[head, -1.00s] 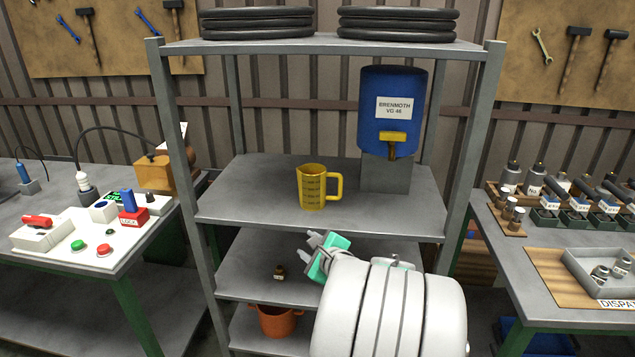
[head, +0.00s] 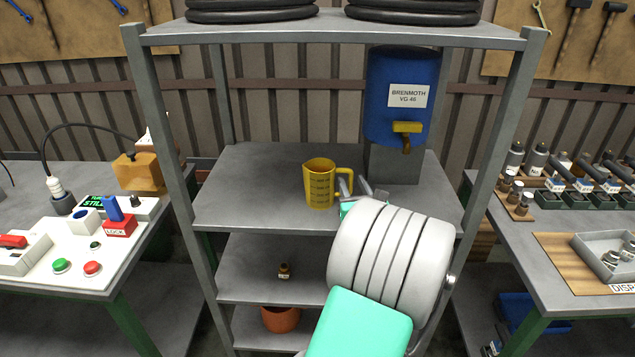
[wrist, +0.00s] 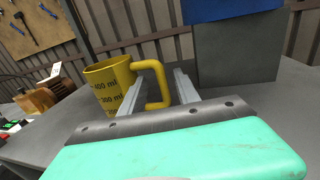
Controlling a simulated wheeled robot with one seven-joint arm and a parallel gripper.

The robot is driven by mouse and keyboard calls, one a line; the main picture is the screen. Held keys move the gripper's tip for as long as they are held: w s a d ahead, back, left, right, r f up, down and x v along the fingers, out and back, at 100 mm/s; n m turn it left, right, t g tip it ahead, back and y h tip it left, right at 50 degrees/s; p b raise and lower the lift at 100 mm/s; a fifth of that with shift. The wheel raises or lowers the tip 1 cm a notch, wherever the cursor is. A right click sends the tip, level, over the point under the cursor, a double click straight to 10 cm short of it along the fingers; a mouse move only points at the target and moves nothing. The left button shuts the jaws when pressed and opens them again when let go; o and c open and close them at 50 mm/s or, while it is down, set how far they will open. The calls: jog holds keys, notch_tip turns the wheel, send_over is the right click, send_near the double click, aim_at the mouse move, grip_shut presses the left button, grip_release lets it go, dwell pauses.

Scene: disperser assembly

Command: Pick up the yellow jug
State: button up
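The yellow jug (head: 319,185) stands upright on the upper grey shelf (head: 250,205), its handle pointing right. It has dark volume marks on its side. My gripper (head: 357,188) is just right of the jug at the height of the handle. In the wrist view the jug (wrist: 112,88) is at left centre, with its handle between the two fingers of my gripper (wrist: 178,85). My arm hides part of the shelf's front right.
A blue drum (head: 395,100) with a yellow tap (head: 407,128) stands on a grey block behind and right of the jug. A small brown bottle (head: 284,270) and an orange pot (head: 281,318) are on lower shelves. The shelf left of the jug is clear.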

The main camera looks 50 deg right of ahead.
jog(key=p+x, duration=0.1)
jog(key=x, duration=0.5)
jog(key=shift+s+d+r, duration=0.1)
jog(key=shift+s+d, duration=0.05)
grip_shut()
jog(key=shift+r, duration=0.1)
dwell(1.0)
